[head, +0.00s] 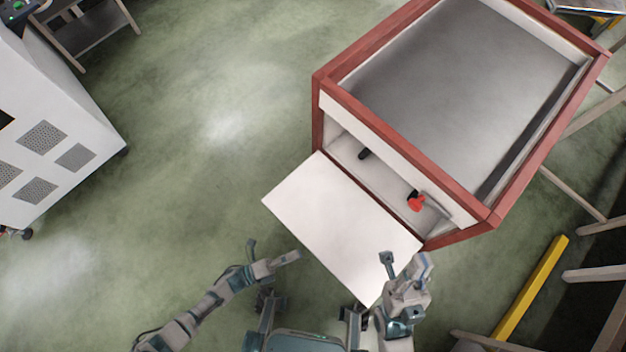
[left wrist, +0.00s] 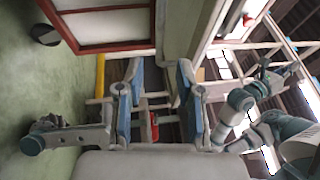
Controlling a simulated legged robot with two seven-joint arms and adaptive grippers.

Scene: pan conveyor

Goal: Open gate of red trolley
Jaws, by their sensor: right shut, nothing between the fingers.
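The red trolley (head: 405,150) stands at the upper right of the head view, with a red frame and a grey top. Its white gate panel (head: 340,222) is swung outward from the near side, leaving the opening exposed. A red-knobbed handle (head: 415,202) and a dark knob (head: 363,153) show at the opening. My left gripper (head: 288,257) is left of the panel's near part, apart from it. Its two fingers (left wrist: 157,75) stand apart in the left wrist view, with nothing held. My right gripper (head: 424,262) is shut and empty near the panel's lower right corner.
A white cabinet with vents (head: 60,140) stands at the left, and a grey rack (head: 85,30) is behind it. A yellow bar (head: 530,290) and pale frame beams (head: 590,273) lie at the right. The green floor at centre left is clear.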

